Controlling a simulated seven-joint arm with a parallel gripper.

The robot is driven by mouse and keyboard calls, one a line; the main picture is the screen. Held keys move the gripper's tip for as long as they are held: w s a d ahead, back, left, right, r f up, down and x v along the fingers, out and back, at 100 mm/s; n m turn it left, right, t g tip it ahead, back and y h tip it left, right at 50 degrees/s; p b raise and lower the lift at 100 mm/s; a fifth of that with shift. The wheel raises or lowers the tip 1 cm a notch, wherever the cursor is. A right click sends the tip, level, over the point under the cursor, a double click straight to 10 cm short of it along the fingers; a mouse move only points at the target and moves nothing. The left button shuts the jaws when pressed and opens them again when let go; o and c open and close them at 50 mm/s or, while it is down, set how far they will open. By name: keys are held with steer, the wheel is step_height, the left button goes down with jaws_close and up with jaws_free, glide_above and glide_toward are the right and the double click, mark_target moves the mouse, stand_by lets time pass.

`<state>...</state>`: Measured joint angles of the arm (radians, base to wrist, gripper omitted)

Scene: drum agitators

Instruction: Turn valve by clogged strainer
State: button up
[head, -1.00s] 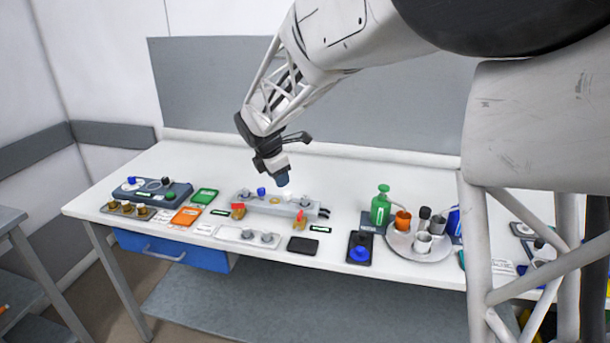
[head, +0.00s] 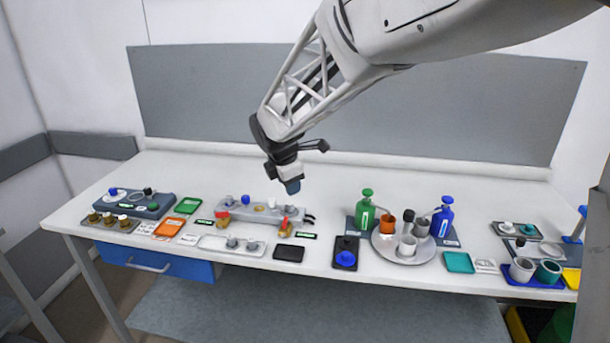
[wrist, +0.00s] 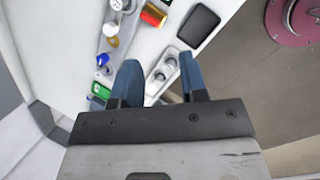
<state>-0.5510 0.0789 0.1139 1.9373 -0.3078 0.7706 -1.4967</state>
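A grey manifold block (head: 268,216) lies on the bench, with white, blue and yellowish caps on top. Two valves with red handles and brass-coloured bodies stand at its front: a left valve (head: 222,218) and a right valve (head: 285,228). One red and brass valve (wrist: 153,15) shows at the top of the wrist view, beyond my fingers. I cannot tell which strainer is clogged. My gripper (head: 292,188) hangs above and behind the block's right end, touching nothing. In the wrist view its two blue fingers (wrist: 160,75) are apart with nothing held between them.
A white tray with two grey knobs (head: 215,242) and a black tray (head: 289,253) lie in front of the block. Small green-lit displays (head: 305,236) flank the valves. A round tray (head: 385,248) with cups and a green bottle (head: 366,208) stand right. The bench behind is clear.

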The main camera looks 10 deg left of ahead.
steer(key=shift+c, duration=0.4)
steer(key=shift+c, duration=1)
steer(key=m+g, duration=0.3)
steer(key=g, duration=0.1)
glide_above(222, 215)
steer(key=shift+y, duration=0.3)
steer(key=f, duration=0.9)
steer(key=shift+w+a, duration=0.1)
steer(key=shift+w, duration=0.2)
steer(key=shift+f, duration=0.1)
steer(key=shift+f, duration=3.8)
jaws_close()
